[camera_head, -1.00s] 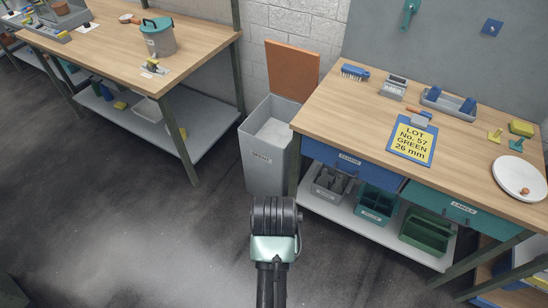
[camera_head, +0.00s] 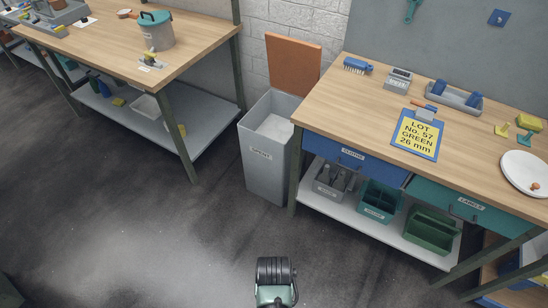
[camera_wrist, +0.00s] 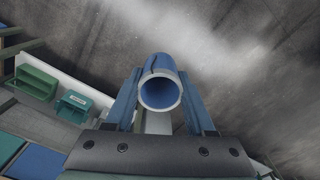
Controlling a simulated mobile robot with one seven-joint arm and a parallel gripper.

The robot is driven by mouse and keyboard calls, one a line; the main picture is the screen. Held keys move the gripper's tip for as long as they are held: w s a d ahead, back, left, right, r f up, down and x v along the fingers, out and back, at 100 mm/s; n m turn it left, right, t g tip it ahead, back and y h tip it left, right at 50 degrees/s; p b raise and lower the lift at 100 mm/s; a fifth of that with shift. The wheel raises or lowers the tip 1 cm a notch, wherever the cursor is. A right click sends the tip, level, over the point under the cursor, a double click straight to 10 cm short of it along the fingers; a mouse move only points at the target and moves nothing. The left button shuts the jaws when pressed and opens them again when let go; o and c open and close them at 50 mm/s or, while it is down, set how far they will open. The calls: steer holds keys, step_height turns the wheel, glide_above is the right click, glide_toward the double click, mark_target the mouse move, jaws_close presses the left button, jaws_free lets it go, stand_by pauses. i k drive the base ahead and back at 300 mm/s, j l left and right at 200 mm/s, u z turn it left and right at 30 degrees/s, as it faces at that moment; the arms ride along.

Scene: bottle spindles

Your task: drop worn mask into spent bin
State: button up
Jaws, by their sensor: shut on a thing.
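The worn mask (camera_wrist: 160,88) shows in the wrist view as a short blue tube with a pale rim and a dark slit along its side. My gripper (camera_wrist: 162,78) is shut on it, one blue-grey finger on each side. The spent bin (camera_head: 265,163) is a tall grey bin with a label on its front, standing on the floor between the two benches. Its orange lid (camera_head: 293,63) stands open at the back, and the bin's mouth faces up. My gripper and the mask do not show in the head view; only part of my arm does, in front of the bin.
The right bench (camera_head: 338,90) stands close beside the bin and carries a lot card (camera_head: 416,134), a brush and a white plate. Its lower shelf (camera_head: 385,233) holds green boxes. The left bench (camera_head: 95,45) carries a lidded bucket (camera_head: 157,30). The dark floor before the bin is clear.

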mark_target(280, 138)
steer(key=i+j, duration=0.15)
steer(key=i, duration=0.35)
steer(key=i+j, duration=0.1)
steer(key=i, duration=0.4)
steer(key=i+j, duration=0.15)
steer(key=i, duration=0.35)
steer(key=i+j+z, duration=0.1)
steer(key=i, duration=0.35)
steer(key=i+j, duration=0.2)
steer(key=i, duration=0.3)
steer(key=i+j, duration=0.2)
steer(key=i, duration=0.3)
steer(key=i+z, duration=0.15)
steer(key=z, duration=1.3)
